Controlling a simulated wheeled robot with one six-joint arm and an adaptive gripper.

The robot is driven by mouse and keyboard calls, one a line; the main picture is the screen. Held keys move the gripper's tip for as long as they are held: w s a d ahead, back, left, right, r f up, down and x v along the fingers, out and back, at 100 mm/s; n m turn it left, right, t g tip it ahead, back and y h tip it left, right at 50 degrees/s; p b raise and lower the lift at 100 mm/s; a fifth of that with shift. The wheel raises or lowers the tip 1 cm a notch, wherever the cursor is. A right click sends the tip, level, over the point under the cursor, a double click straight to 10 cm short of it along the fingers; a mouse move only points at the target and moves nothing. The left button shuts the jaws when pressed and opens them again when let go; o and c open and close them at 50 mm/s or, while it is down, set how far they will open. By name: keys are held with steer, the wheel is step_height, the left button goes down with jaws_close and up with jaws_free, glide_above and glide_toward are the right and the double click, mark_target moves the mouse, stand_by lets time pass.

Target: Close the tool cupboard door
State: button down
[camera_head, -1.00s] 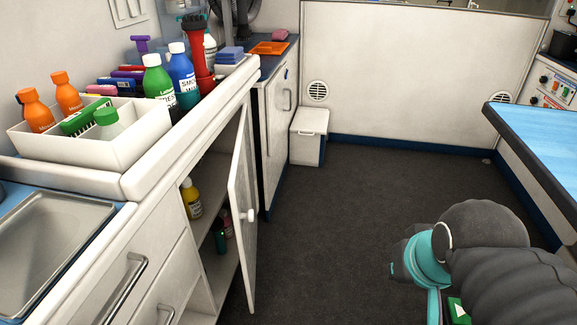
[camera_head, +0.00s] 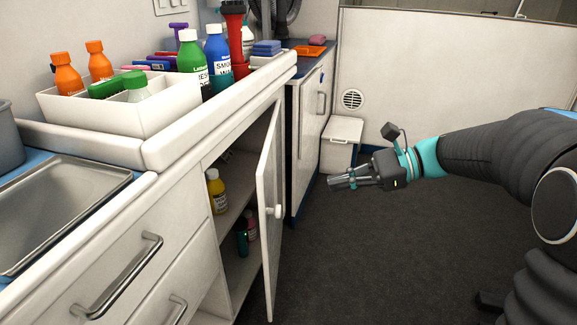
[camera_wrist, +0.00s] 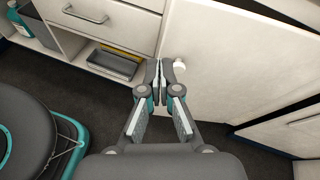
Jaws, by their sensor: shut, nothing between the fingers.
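The tool cupboard door (camera_head: 269,215) stands open, swung out from the left counter, with a round white knob (camera_head: 277,211) on its outer face. Bottles stand on the shelves inside, among them a yellow bottle (camera_head: 216,192). My gripper (camera_head: 332,183) is shut and empty, to the right of the door and apart from it in the head view, pointing left. In the wrist view my gripper's closed fingertips (camera_wrist: 159,66) appear in front of the door (camera_wrist: 225,70), just left of the knob (camera_wrist: 180,67). The wrist view alone does not settle the distance between them.
A white bin (camera_head: 341,143) stands by the back wall. A white tray of bottles (camera_head: 110,115) sits on the counter above the cupboard. The dark floor (camera_head: 340,260) right of the door is clear apart from my arm.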

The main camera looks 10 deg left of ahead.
mark_target(267, 163)
steer(key=w+m+y+b, duration=0.1)
steer(key=w+m+y, duration=0.25)
steer(key=w, duration=0.35)
steer(key=shift+n, duration=0.35)
steer(key=a, duration=0.4)
steer(key=s+a+b, duration=0.1)
steer(key=a, duration=0.4)
steer(key=s+a+b, duration=0.1)
steer(key=a, duration=0.4)
steer(key=shift+s+f, duration=0.1)
steer(key=shift+f, duration=0.3)
